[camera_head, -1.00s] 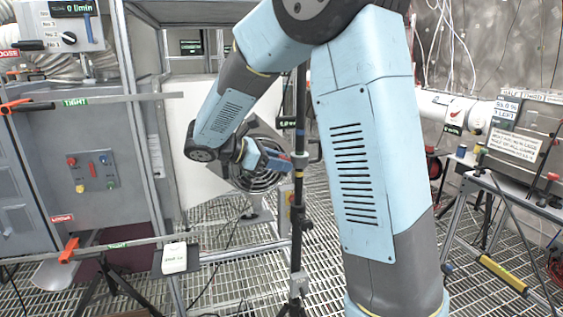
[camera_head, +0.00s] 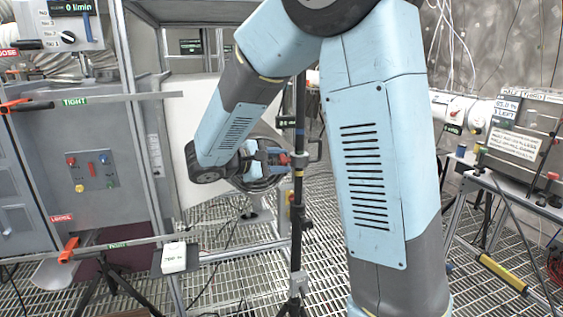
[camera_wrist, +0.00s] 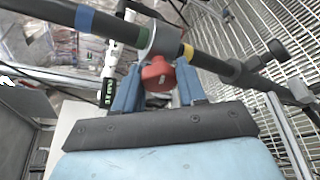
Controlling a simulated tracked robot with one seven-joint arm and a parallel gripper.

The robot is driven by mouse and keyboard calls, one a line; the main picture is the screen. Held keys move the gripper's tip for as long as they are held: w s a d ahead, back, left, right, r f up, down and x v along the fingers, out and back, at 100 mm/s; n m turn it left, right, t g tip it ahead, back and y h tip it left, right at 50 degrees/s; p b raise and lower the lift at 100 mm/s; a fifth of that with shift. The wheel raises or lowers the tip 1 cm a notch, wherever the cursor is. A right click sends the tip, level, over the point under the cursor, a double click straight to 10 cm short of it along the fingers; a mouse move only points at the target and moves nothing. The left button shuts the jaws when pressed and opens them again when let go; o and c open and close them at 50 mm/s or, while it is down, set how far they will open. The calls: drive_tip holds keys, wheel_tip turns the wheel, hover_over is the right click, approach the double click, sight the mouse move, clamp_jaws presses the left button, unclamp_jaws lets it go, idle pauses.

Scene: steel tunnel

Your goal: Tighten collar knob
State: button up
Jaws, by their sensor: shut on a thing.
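The dark upright pole (camera_head: 299,205) stands in the middle of the head view. In the wrist view the pole (camera_wrist: 218,68) crosses the top at a slant, with blue and yellow bands. A grey collar (camera_wrist: 163,38) is around it between the bands. The red collar knob (camera_wrist: 157,76) sticks out from the collar towards my gripper. My gripper (camera_wrist: 157,80) has its two blue fingers on either side of the knob and is shut on it. In the head view my gripper (camera_head: 275,158) reaches the pole from the left, and the knob is mostly hidden.
At left, a grey cabinet (camera_head: 90,135) has rails in front, labelled "TIGHT", and a small white box (camera_head: 174,257). A bench (camera_head: 520,190) with equipment is at right. The grated floor is open around the pole's foot.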

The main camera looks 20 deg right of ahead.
drive_tip(key=shift+s+f+m+t+h, duration=0.15)
drive_tip(key=shift+m+t+h, duration=0.45)
drive_tip(key=shift+m, duration=0.9)
drive_tip(key=shift+f, duration=0.1)
drive_tip(key=o, duration=1.1)
drive_tip(key=shift+c, duration=0.2)
drive_tip(key=v, duration=1.3)
drive_tip(key=shift+s+a, duration=0.2)
drive_tip(key=shift+a, duration=0.15)
